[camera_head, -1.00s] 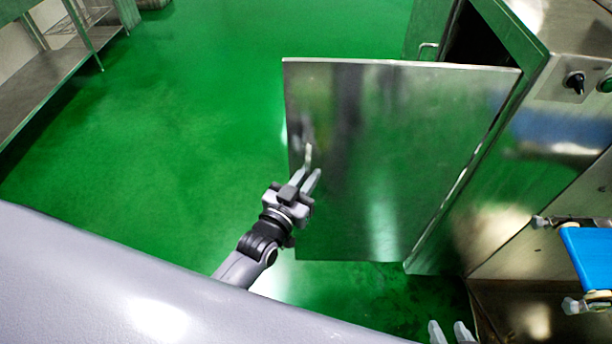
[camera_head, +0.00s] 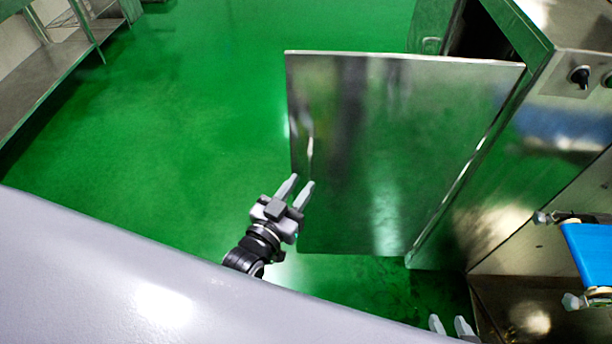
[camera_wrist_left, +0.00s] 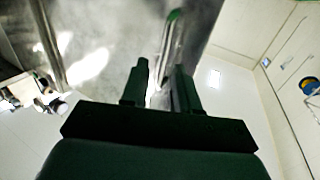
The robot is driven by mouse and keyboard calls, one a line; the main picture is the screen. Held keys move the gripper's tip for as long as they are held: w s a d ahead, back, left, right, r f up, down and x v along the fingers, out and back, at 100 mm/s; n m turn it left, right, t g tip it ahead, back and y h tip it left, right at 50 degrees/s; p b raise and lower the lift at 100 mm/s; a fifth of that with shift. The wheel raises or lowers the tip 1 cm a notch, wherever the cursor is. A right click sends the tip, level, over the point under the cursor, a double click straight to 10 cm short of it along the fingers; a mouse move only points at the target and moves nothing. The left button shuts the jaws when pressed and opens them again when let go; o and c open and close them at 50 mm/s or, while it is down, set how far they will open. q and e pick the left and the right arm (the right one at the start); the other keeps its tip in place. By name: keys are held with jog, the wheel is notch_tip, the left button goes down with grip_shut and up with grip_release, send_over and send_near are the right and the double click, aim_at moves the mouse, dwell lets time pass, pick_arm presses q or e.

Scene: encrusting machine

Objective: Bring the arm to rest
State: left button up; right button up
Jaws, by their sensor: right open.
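My left gripper (camera_head: 302,181) is open and empty, in front of the lower left part of the open steel door (camera_head: 400,150). The door's slim handle (camera_head: 310,141) shows near its left edge, just above and apart from my fingertips. In the left wrist view my two dark fingers (camera_wrist_left: 160,68) are spread, with a metal bar beyond them that seems to be the handle. My right gripper (camera_head: 448,322) shows only its fingertips at the bottom edge; they are apart, and the rest is hidden.
The steel machine (camera_head: 490,200) stands at right, with a black knob (camera_head: 579,77) and a blue conveyor belt (camera_head: 590,254). A steel table (camera_head: 45,70) stands at far left. The green floor (camera_head: 190,120) between is clear.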

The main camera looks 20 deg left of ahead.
pick_arm(q)
jog(key=shift+s+a, duration=0.15)
jog(key=shift+s, duration=0.75)
jog(key=s+a+f+g, duration=0.2)
jog(key=s+f+g, duration=0.1)
jog(key=s, duration=0.4)
jog(key=s+a+f+g+y, duration=0.1)
jog(key=s+a+f+g, duration=0.2)
jog(key=s, duration=0.4)
notch_tip(320, 180, down, 3)
jog(key=shift+a+r+g, duration=0.15)
jog(key=shift+r+g, duration=0.05)
jog(key=shift+g, duration=0.4)
jog(key=shift+a, duration=0.1)
